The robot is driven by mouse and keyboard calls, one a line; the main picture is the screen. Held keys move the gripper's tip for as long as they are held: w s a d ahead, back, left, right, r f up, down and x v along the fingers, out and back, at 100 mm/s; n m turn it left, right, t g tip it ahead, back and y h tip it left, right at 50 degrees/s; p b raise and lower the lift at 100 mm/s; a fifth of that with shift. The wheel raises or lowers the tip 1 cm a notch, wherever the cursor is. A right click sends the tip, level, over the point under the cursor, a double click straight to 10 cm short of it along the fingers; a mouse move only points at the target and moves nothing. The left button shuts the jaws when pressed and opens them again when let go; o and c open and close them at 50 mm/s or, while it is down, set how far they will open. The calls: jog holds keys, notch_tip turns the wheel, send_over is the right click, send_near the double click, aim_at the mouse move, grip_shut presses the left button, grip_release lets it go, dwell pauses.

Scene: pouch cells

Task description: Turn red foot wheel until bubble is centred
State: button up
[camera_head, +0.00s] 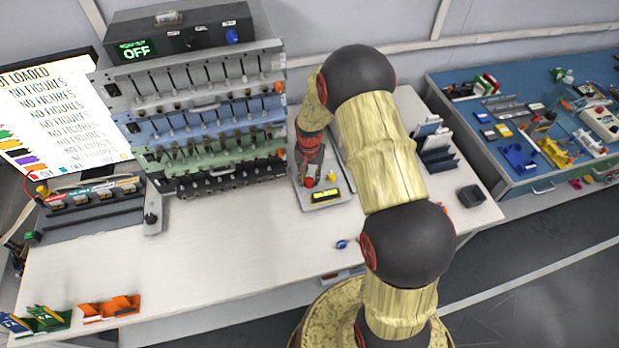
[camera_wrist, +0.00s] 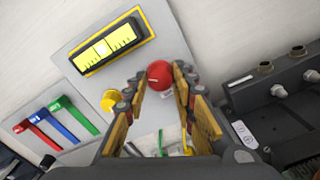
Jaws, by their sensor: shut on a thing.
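The red foot wheel (camera_wrist: 160,74) sits on a grey plate (camera_wrist: 180,62) in the wrist view, between the fingertips of my gripper (camera_wrist: 163,82). My gripper is shut on it. The wheel also shows in the head view (camera_head: 308,182), just below my gripper (camera_head: 309,176). A yellow-green level vial (camera_wrist: 122,38) in a dark frame lies on the plate, and shows in the head view too (camera_head: 326,197). A pale bubble (camera_wrist: 101,47) lies near the vial's middle; I cannot tell whether it is exactly centred. A yellow wheel (camera_wrist: 109,99) stands left of my fingers.
Racks of pouch cells (camera_head: 205,120) stand left of the plate. A dark stand (camera_head: 436,150) and a dark cup (camera_head: 471,196) are to the right. Red, blue and green strips (camera_wrist: 43,128) lie beside the plate. The bench front is mostly clear.

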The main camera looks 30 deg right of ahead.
aim_at(309, 180)
jog(key=o, duration=1.2)
jog(key=shift+c, duration=0.2)
notch_tip(309, 180, up, 12)
dwell(0.4)
